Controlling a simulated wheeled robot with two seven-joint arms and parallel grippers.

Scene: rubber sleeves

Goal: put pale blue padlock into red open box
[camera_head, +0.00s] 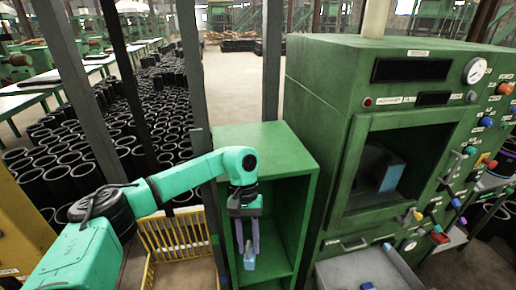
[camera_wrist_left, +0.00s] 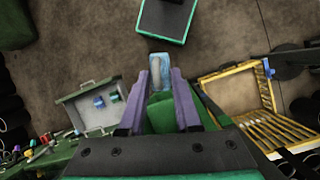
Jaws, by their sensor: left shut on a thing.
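The pale blue padlock (camera_head: 249,263) is between the fingertips of my left gripper (camera_head: 248,251), held up in front of the green open cabinet. In the left wrist view, the padlock (camera_wrist_left: 158,68) shows at the tips of the two purple fingers, and the left gripper (camera_wrist_left: 160,78) is shut on it. Floor shows beyond the padlock there. I can make out no red open box in either view. My right gripper is not in view.
A yellow crate (camera_head: 148,240) stands left of the green cabinet (camera_head: 262,146); it also shows in the wrist view (camera_wrist_left: 237,69). A large green machine (camera_head: 340,110) stands to the right. Its grey tray (camera_head: 330,275) holds small blue items. Several black sleeves stand behind.

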